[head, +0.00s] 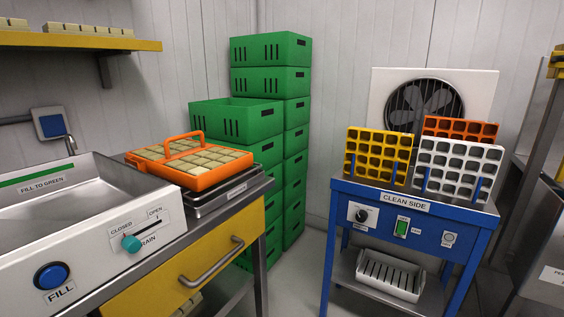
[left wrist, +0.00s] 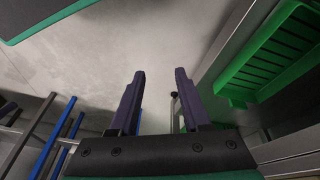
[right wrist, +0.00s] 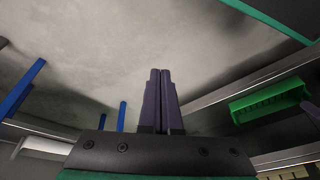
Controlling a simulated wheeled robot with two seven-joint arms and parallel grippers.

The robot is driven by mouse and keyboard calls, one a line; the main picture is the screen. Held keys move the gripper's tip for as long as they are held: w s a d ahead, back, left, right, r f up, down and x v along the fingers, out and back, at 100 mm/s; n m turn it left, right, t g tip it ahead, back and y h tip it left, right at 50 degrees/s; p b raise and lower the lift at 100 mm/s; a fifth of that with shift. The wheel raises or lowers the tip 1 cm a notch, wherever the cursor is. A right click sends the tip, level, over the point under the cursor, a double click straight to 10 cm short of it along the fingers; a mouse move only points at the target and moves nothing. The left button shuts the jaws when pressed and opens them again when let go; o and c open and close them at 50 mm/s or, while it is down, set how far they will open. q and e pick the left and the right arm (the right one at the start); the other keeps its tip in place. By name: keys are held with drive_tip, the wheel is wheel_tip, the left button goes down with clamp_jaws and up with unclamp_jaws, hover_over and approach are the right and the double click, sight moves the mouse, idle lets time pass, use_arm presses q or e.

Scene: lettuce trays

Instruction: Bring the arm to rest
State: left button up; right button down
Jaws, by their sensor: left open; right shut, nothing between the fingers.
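Neither of my arms shows in the head view. My left gripper (left wrist: 158,90) shows in the left wrist view with its two dark fingers apart and nothing between them. My right gripper (right wrist: 160,75) shows in the right wrist view with its fingers together and nothing held. Both grippers have grey floor behind their fingers, and neither touches any object in view.
An orange tray (head: 206,181) with pale blocks rests at the sink counter's right end. Green crates (head: 271,81) are stacked behind. Yellow (head: 379,142), white (head: 459,154) and orange trays stand on the blue clean-side table (head: 344,186). Floor shows between counter and table.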

use_arm(q)
drive_tip(key=s+a+g+p, duration=0.1)
drive_tip(key=s+a+p, duration=0.3)
drive_tip(key=s+p, duration=0.5)
drive_tip(key=s+a+r+g+y+p, duration=0.1)
drive_tip(key=s+a+p, duration=0.3)
drive_tip(key=s+p, duration=0.5)
drive_tip(key=p, duration=0.2)
drive_tip(key=shift+r+y+p, duration=0.3)
use_arm(e)
drive_tip(key=s+d+g, duration=0.1)
drive_tip(key=s+d, duration=0.3)
drive_tip(key=s, duration=0.5)
drive_tip(key=s+d+r+g+h, duration=0.1)
drive_tip(key=s+d, duration=0.3)
drive_tip(key=s, duration=0.4)
drive_tip(key=shift+s+r+h, duration=0.3)
drive_tip(key=shift+s, duration=0.1)
